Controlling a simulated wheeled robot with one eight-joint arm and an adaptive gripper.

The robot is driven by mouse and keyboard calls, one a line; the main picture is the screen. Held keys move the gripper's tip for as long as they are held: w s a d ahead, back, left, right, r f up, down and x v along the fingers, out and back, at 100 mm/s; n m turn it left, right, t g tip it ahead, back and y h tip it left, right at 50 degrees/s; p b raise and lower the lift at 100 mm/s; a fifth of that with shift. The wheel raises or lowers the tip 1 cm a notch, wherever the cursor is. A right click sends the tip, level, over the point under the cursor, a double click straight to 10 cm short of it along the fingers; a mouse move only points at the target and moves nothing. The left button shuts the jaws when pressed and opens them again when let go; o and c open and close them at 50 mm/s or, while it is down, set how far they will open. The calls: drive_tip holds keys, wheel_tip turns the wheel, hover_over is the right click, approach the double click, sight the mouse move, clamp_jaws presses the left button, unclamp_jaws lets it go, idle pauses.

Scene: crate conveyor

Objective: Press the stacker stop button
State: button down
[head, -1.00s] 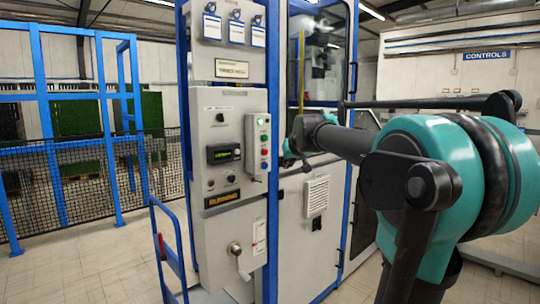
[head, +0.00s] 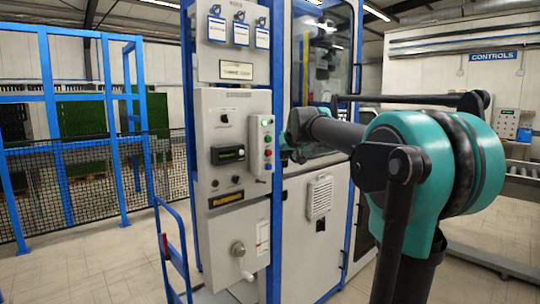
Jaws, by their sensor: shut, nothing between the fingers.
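A grey push-button box (head: 259,146) with a column of small coloured buttons, green and red among them, is on the right side of the grey control panel (head: 212,116). I cannot read the labels by the buttons. The panel's small display (head: 228,154) is dim, and the yellow-and-black sign (head: 226,198) below it looks unlit. My gripper (head: 288,153) is at the end of my arm, just right of the button box. It is small and partly hidden by my wrist; its fingers are shut and empty. I cannot tell whether it touches a button.
A blue-framed machine cabinet with a glass door (head: 321,60) stands behind my arm. A blue handrail (head: 172,250) and mesh fence (head: 92,180) are at the left. A lever handle (head: 241,262) juts from the lower panel.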

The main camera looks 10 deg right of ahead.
drive_tip(key=shift+w+a, duration=0.75)
drive_tip(key=shift+w, duration=0.25)
drive_tip(key=shift+w+a, duration=0.7)
drive_tip(key=shift+w, duration=0.3)
drive_tip(key=shift+w+a, duration=0.25)
drive_tip(key=shift+w, duration=0.05)
drive_tip(key=shift+w+a, duration=0.3)
drive_tip(key=shift+w, duration=0.05)
idle(0.9)
drive_tip(key=shift+s+d, duration=0.55)
drive_tip(key=shift+s, duration=0.15)
drive_tip(key=s+d, duration=0.1)
drive_tip(key=s, duration=0.1)
drive_tip(key=s+d, duration=0.2)
idle(0.7)
